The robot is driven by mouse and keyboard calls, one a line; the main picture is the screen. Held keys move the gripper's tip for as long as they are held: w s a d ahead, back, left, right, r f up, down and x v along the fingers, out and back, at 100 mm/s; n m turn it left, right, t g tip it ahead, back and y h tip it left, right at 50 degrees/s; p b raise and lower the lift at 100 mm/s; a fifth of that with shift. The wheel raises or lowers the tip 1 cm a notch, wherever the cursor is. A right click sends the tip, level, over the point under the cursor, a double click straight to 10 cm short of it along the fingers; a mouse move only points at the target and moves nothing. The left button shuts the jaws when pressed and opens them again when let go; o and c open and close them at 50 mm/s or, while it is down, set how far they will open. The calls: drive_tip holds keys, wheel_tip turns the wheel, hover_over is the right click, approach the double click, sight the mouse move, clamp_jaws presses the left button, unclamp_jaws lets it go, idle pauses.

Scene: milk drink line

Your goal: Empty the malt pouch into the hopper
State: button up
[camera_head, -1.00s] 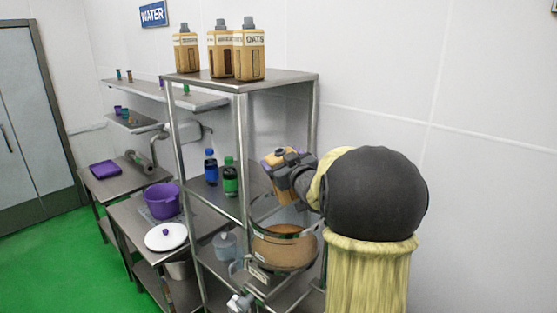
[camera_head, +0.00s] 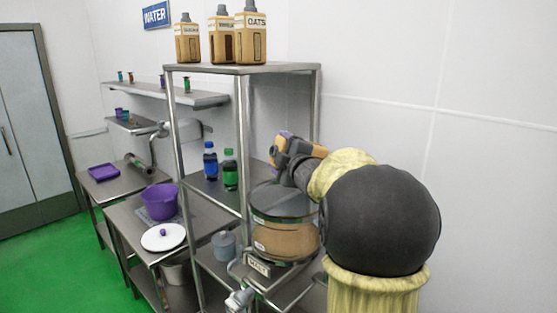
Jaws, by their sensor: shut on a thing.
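My gripper (camera_head: 288,152) is shut on the tan malt pouch (camera_head: 311,150), which has a purple patch at its top. The pouch is held tilted, close to lying on its side, above the hopper and clear of its rim. The gripper covers much of it, so its mouth and contents cannot be made out. The hopper (camera_head: 284,222) is a round, see-through drum with tan material in its lower part. A small label plate (camera_head: 258,266) reading "MALT" is at its front, low down. No falling stream shows.
A steel rack (camera_head: 243,130) stands close left of the hopper, with tan bottles (camera_head: 252,40) on top. A blue bottle (camera_head: 210,165) and a green bottle (camera_head: 230,175) stand on its middle shelf. A purple bowl (camera_head: 160,203) and a white lid (camera_head: 164,238) are on the left table.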

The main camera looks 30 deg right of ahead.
wheel_tip(320, 180, down, 2)
drive_tip(key=n+b, duration=0.4)
drive_tip(key=shift+a+n, duration=0.1)
drive_tip(key=shift+n, duration=0.3)
drive_tip(key=n+b, duration=0.2)
drive_tip(key=b, duration=0.1)
drive_tip(key=f+n+b, duration=0.1)
drive_tip(key=n+b, duration=0.1)
drive_tip(key=shift+f+b, duration=0.15)
drive_tip(key=shift+b, duration=0.25)
drive_tip(key=shift+f+n+b, duration=0.15)
drive_tip(key=shift+n+b, duration=0.85)
drive_tip(key=shift+n, duration=0.1)
idle(0.4)
idle(0.7)
